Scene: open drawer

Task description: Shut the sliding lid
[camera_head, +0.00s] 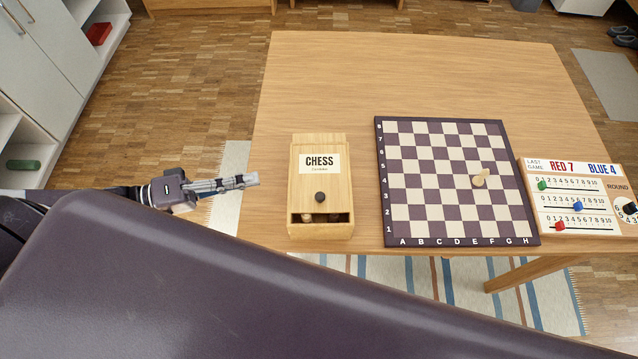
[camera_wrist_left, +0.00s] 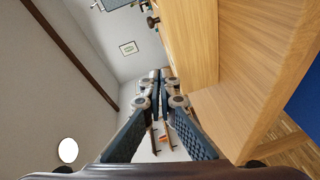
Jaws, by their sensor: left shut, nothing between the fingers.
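The wooden chess box (camera_head: 305,190) stands near the table's front left edge in the head view. Its sliding lid (camera_head: 320,178) carries a white CHESS label and a round black knob (camera_head: 320,197). The lid leaves a dark gap at the box's near end, where a few chess pieces (camera_head: 308,217) show partly. My left gripper (camera_head: 254,179) is shut and empty, to the left of the box and apart from it, pointing right. Its closed fingers also show in the left wrist view (camera_wrist_left: 160,76). My right gripper is not in view.
A score board (camera_head: 570,222) is at the far right. The table (camera_head: 420,75) is clear behind the box and board. A large dark part of mine hides the foreground.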

